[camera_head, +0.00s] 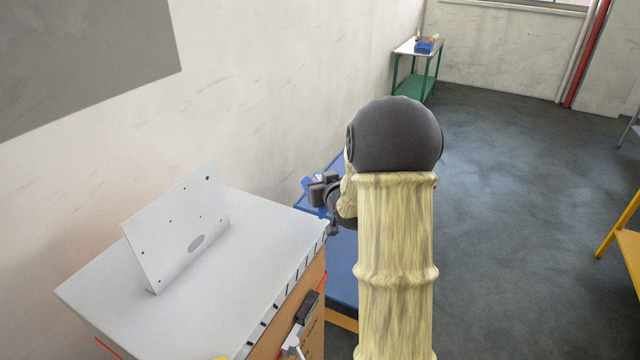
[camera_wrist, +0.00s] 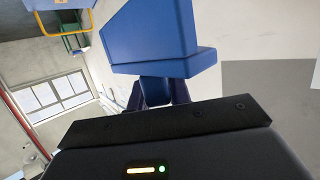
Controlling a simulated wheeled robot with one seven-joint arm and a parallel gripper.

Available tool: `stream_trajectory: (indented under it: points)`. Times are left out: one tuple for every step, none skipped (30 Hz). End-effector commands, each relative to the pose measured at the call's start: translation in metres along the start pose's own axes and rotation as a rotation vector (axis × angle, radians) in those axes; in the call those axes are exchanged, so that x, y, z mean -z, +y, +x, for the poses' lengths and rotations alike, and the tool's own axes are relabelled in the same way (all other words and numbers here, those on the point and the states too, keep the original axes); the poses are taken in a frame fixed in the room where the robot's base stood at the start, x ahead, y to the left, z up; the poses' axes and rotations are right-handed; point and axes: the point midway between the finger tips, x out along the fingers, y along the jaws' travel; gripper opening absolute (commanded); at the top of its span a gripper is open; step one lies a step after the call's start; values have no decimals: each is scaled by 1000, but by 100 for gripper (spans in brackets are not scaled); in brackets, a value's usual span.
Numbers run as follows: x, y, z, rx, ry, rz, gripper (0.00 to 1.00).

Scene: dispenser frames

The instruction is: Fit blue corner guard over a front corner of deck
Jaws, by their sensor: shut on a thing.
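My gripper (camera_wrist: 155,92) is shut on the blue corner guard (camera_wrist: 150,32), which fills the upper middle of the wrist view. The guard has a broad angled body and a flat lip below it. In the head view my gripper (camera_head: 322,190) is beyond the far right corner of a grey flat top, partly hidden by my arm. A small blue piece, seemingly the guard (camera_head: 306,183), shows at its left. The grey flat top (camera_head: 250,245), which looks like the deck, covers a brown cabinet at lower left. The guard appears apart from it.
An upright white plate with holes (camera_head: 180,230) stands on the grey top. A blue surface (camera_head: 343,265) lies beyond the cabinet, partly hidden by my arm. A green-legged table (camera_head: 417,60) stands at the back. A yellow-legged table (camera_head: 625,240) is at right; the floor between is clear.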

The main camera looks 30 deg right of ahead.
Motion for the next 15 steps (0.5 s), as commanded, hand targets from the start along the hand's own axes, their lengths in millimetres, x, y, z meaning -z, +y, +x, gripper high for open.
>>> stream_trajectory:
  points:
    - [-8, 0, 2, 0, -1, 0, 0]
    - [-10, 0, 3, 0, -1, 0, 0]
    - [-13, 0, 4, -1, -1, 0, 0]
    - [-16, 0, 5, -1, -1, 0, 0]
    - [-18, 0, 6, -1, 0, 0, 0]
    - [-21, 0, 6, -1, 0, 0, 0]
    - [-23, 0, 7, -1, 0, 0, 0]
    - [-25, 0, 8, 0, 0, 0, 0]
    - [-28, 0, 9, 0, 0, 0, 0]
    - [-30, 0, 10, 0, 0, 0, 0]
    - [-33, 0, 10, 0, 0, 0, 0]
    - [-36, 0, 11, 0, 0, 0, 0]
    - [-38, 0, 12, 0, 0, 0, 0]
    - [-40, 0, 12, 0, 0, 0, 0]
    - [-43, 0, 13, 0, 0, 0, 0]
